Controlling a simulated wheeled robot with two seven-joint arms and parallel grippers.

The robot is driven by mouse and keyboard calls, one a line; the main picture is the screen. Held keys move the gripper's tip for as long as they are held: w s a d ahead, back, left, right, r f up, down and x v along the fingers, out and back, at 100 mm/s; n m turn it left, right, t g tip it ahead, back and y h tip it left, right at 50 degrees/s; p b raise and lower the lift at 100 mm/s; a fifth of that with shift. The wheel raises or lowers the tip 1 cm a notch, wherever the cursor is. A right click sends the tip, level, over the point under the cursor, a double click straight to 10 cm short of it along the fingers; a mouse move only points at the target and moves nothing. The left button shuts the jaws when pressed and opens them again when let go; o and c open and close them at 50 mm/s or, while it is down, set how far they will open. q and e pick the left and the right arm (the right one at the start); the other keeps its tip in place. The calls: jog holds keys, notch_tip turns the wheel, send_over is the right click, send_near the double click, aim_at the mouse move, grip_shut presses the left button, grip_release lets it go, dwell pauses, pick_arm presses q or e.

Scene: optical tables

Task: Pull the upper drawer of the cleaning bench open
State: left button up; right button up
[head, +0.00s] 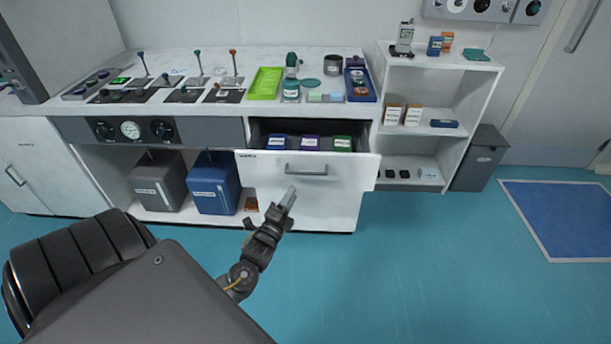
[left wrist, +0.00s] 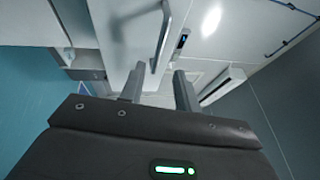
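The upper drawer (head: 262,175) of the cleaning bench (head: 222,60) stands pulled out, with its white front forward of the cabinet and its inside showing. Its grey bar handle (head: 306,171) is on the front; the handle also shows in the left wrist view (left wrist: 163,36). My left gripper (head: 290,193) is in front of the drawer, just below and left of the handle in the head view. In the left wrist view its two fingers (left wrist: 158,88) are apart with nothing held between them, and the handle is beyond the fingertips. My right gripper is not in view.
Blue, purple and green boxes (head: 310,144) lie in the drawer. Grey (head: 158,182) and blue (head: 213,186) containers stand on the open shelf left of it. A white shelf unit (head: 486,75) and dark bin (head: 478,158) stand right. The teal floor (head: 430,270) in front is clear.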

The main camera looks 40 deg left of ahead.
aim_at(305, 173)
pick_arm(q)
jog(key=x, duration=1)
jog(key=shift+w+a, duration=0.15)
jog(key=shift+w, duration=0.2)
jog(key=shift+c, duration=0.4)
jog(key=shift+f, duration=0.1)
grip_shut()
jog(key=shift+p, duration=0.3)
